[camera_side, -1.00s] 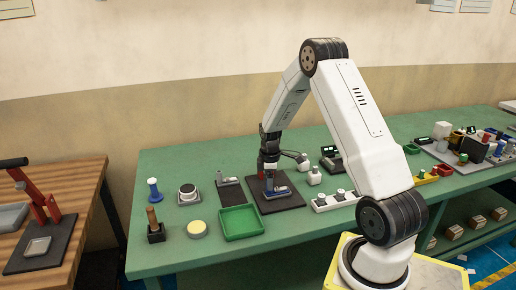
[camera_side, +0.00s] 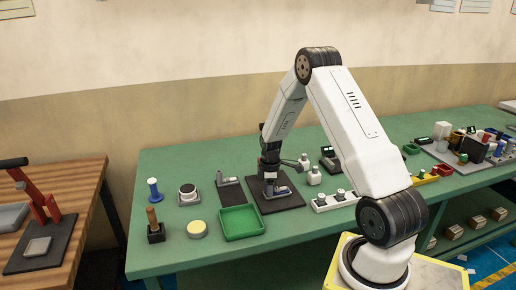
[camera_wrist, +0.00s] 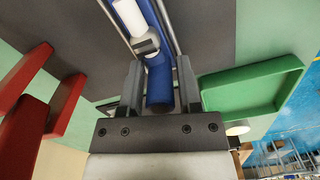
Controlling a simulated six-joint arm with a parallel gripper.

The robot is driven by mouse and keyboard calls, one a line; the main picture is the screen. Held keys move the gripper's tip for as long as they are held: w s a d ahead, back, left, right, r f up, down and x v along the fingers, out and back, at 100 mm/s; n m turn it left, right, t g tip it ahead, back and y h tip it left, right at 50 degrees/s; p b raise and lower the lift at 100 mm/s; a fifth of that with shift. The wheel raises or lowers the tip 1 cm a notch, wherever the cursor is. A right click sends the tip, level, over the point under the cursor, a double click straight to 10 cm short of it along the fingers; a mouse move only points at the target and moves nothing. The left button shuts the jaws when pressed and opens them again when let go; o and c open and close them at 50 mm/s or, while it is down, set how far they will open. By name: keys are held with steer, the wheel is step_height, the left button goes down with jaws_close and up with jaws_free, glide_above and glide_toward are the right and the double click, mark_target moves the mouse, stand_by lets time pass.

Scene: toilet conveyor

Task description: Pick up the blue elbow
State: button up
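The blue elbow (camera_wrist: 160,85) shows in the wrist view as a blue tube running from the top of the picture down between my fingers. In the side view it (camera_side: 283,191) is a small blue piece low on a dark mat (camera_side: 290,204). My gripper (camera_wrist: 160,70) has its two fingers apart, one on each side of the blue tube, with narrow gaps visible. In the side view my gripper (camera_side: 269,181) points down at the mat, just left of the blue piece. Whether the fingers touch the elbow is hard to tell. A white and grey cylinder (camera_wrist: 133,20) overlaps the elbow's upper part.
A green tray (camera_side: 240,222) stands in front and left of the mat; it is right in the wrist view (camera_wrist: 255,90). Red parts (camera_wrist: 30,110) stand close on the left in the wrist view. White bottles (camera_side: 314,176) and a white strip (camera_side: 335,200) are right of the mat.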

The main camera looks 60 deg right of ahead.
jaws_close()
steer(key=shift+r, duration=0.15)
steer(key=shift+r, duration=0.85)
steer(key=s+a+r, duration=0.7)
steer(key=s+r, duration=0.4)
steer(key=s, duration=0.1)
steer(key=shift+a, duration=0.15)
